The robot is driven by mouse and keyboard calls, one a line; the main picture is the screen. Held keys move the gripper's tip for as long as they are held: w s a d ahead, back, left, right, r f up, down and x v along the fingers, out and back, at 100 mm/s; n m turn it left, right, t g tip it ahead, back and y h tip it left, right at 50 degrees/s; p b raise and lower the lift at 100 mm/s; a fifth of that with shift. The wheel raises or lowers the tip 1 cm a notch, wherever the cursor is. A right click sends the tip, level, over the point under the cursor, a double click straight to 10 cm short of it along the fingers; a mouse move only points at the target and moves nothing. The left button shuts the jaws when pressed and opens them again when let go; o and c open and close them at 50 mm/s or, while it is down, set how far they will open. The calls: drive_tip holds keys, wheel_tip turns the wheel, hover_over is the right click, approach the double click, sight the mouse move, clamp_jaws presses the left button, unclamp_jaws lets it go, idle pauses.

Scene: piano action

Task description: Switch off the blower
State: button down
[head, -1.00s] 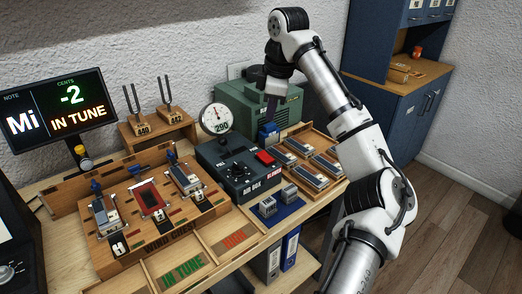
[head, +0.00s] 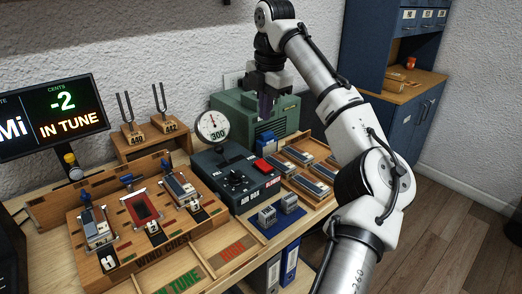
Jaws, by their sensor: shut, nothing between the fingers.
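The air box (head: 225,178) is a dark box on the bench, with knobs on top and a red switch (head: 262,165) at its right rear, beside a red label that seems to read BLOWER. I cannot tell which way the switch is set. A round gauge (head: 212,126) above the box reads about 300. My gripper (head: 265,106) is shut and empty, with its dark fingers pointing down. In the picture it is above the switch, in front of the green machine (head: 285,112), and apart from the switch.
A wooden tray (head: 333,192) of reed-like plates lies right of the air box. Two small grey blocks (head: 267,215) stand on a blue mat in front. The wind chest (head: 150,245) and tuning forks (head: 128,107) are left. My arm spans the right side.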

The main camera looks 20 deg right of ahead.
sight(260, 162)
drive_tip(key=f, duration=0.4)
drive_tip(key=w+f, duration=0.1)
drive_tip(key=f, duration=0.9)
drive_tip(key=shift+w+a, duration=0.3)
drive_tip(key=shift+p, duration=0.3)
